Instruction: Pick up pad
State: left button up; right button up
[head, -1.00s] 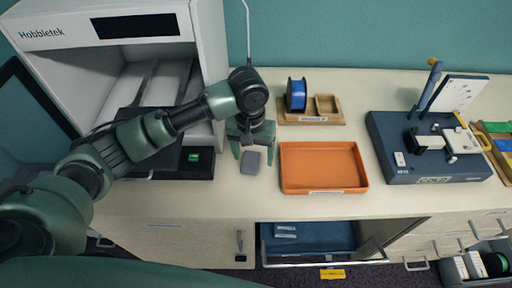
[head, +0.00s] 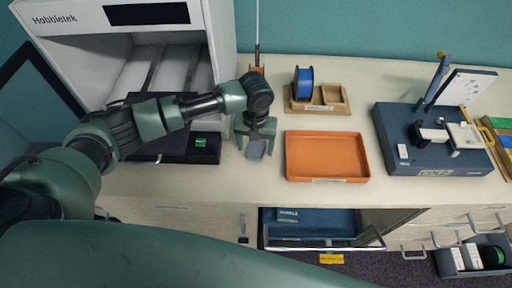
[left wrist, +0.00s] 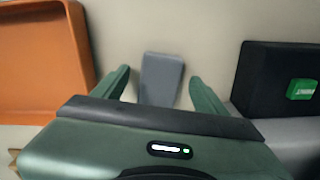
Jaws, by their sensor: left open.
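The pad (left wrist: 161,79) is a small grey block lying on the pale counter. In the left wrist view it lies between the two spread fingers of my left gripper (left wrist: 160,88), with a gap on each side. In the head view the pad (head: 256,149) shows below the palm, partly hidden by my left gripper (head: 256,149). The gripper is open and points down. My right gripper is not in view.
An orange tray (head: 326,180) stands just right of the pad. A black base with a green button (head: 200,142) is close on the left, in front of the white printer (head: 222,40). A wooden holder with a blue spool (head: 303,82) stands behind the tray.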

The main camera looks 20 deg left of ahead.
aim_at(256, 148)
pick_arm(q)
jog(key=c, duration=1.3)
jog(key=shift+c, duration=0.6)
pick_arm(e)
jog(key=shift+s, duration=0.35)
pick_arm(q)
jog(key=shift+r, duration=0.1)
